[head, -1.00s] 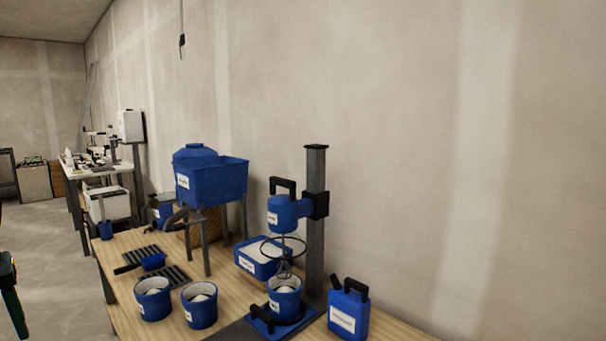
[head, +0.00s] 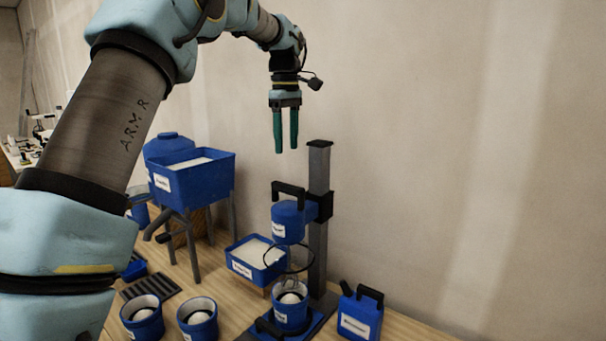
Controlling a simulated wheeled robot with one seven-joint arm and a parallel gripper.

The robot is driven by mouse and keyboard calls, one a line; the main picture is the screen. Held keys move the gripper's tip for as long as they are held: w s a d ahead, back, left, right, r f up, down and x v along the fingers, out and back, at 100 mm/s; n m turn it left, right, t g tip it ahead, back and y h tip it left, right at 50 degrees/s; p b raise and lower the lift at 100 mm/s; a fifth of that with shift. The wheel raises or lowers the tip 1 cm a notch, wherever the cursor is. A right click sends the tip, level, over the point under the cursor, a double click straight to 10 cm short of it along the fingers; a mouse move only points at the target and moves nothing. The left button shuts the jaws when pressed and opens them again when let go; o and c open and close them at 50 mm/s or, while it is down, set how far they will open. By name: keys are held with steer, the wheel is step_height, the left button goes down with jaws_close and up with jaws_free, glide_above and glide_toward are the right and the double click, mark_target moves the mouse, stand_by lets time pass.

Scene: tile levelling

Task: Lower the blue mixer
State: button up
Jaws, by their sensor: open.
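The blue mixer (head: 288,221) hangs on a dark upright post (head: 319,218). It has a black handle (head: 289,187) on top and a wire whisk below. The whisk hangs over a blue bucket (head: 291,308) on the stand's base; its lower end reaches close to the bucket's contents, and I cannot tell whether it touches them. My gripper (head: 286,148) points straight down, above the mixer handle and left of the post top. Its two green fingers are apart with nothing between them. A clear gap shows between the fingertips and the handle.
A blue hopper on legs (head: 194,183) and a blue tub of white material (head: 255,256) stand left of the mixer. Two blue buckets (head: 142,318) (head: 198,320) sit at front left. A blue jerrycan (head: 360,315) stands right of the post. The wall behind is bare.

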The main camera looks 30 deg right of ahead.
mark_target(287, 185)
step_height(287, 185, down, 11)
steer(key=shift+r+p, duration=0.15)
steer(key=shift+p, duration=1.05)
jaws_close()
stand_by(0.3)
stand_by(0.4)
